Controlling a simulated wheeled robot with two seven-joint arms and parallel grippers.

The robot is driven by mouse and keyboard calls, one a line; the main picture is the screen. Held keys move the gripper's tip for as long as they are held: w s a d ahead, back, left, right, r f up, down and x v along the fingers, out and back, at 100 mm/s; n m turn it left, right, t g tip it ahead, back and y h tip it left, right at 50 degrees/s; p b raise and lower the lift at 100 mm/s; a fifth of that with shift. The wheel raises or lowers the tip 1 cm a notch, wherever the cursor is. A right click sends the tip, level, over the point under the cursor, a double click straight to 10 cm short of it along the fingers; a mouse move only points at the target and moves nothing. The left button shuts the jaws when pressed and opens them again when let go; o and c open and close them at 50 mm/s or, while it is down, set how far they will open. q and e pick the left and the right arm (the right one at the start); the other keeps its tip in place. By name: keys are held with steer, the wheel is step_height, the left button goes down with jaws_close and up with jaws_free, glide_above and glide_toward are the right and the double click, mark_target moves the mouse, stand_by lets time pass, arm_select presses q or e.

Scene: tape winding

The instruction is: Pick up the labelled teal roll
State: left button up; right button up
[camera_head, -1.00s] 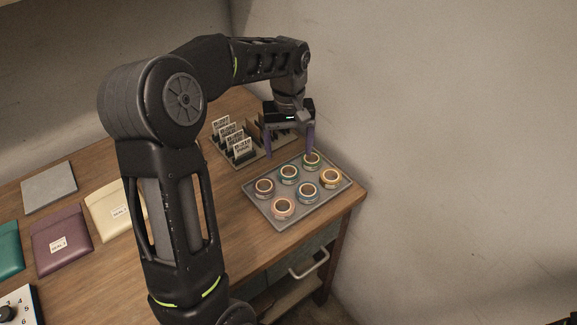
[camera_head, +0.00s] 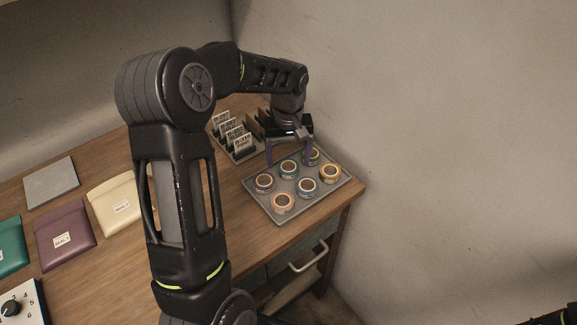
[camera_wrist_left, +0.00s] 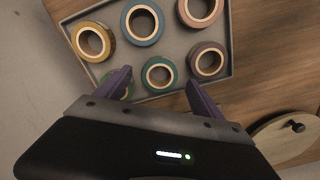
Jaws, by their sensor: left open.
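A teal roll (camera_head: 288,169) lies in the grey tray (camera_head: 279,220), in the row nearest my left arm. In the left wrist view the teal roll (camera_wrist_left: 147,76) sits between and just beyond the fingertips. A green roll (camera_head: 313,157) lies beside it, partly hidden by a finger; I cannot read a label on either. My left gripper (camera_head: 288,160) is open and empty, its purple fingers pointing down above the tray's far end. It also shows in the left wrist view (camera_wrist_left: 160,88). My right gripper is not in view.
Pouches (camera_head: 66,232) lie left. The wall is close on the right.

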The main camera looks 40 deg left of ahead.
arm_select(q)
step_height(320, 180, down, 2)
steer(key=shift+f, duration=0.2)
steer(key=shift+c, duration=0.4)
steer(key=c, duration=1.4)
